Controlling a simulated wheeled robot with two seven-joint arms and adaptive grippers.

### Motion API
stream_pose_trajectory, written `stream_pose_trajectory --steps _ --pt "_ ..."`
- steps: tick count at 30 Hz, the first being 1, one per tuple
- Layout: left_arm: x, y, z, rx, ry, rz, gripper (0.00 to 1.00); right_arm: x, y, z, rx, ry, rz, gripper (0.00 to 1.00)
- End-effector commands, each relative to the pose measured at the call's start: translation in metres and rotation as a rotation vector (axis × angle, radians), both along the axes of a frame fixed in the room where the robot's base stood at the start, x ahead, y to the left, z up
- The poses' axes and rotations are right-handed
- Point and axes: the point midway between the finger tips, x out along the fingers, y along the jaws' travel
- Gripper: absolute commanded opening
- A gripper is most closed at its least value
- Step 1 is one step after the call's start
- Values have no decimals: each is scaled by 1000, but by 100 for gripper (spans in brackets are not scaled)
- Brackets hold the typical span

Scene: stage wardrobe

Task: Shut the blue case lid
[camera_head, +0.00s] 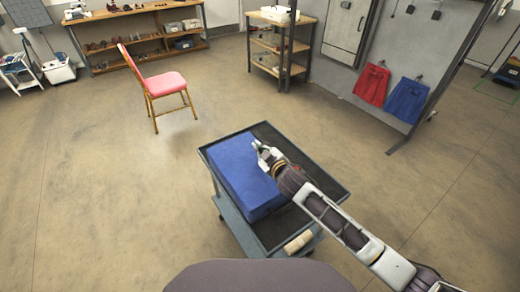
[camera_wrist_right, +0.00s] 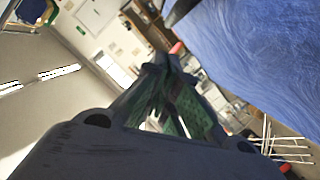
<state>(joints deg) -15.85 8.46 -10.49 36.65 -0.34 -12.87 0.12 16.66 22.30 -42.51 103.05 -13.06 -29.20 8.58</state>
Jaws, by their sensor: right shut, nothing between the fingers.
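The blue case (camera_head: 242,176) lies on the left part of a grey cart in the head view. Its top looks flat and level, and I see no gap at a lid from here. My right gripper (camera_head: 262,150) is over the case's right edge near the far end, with its fingers shut and empty. In the right wrist view the shut fingers (camera_wrist_right: 172,72) show in the middle, with the blue case surface (camera_wrist_right: 255,60) at the upper right. Whether the fingers touch the case is unclear. My left gripper is not in view.
The cart (camera_head: 328,180) has a dark top with a raised rim and bare room on its right side. A beige roll-like object (camera_head: 298,243) is at its near end. A red chair (camera_head: 165,84) stands beyond, with open floor around it.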

Motion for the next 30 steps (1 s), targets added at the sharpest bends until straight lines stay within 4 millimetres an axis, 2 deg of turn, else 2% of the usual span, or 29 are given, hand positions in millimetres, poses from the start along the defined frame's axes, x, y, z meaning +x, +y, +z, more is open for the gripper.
stream_pose_trajectory --steps 7,30 --pt "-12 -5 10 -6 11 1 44 1 -2 13 1 0 -1 0" --pt "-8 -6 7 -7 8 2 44 -68 -35 27 1 0 0 0"
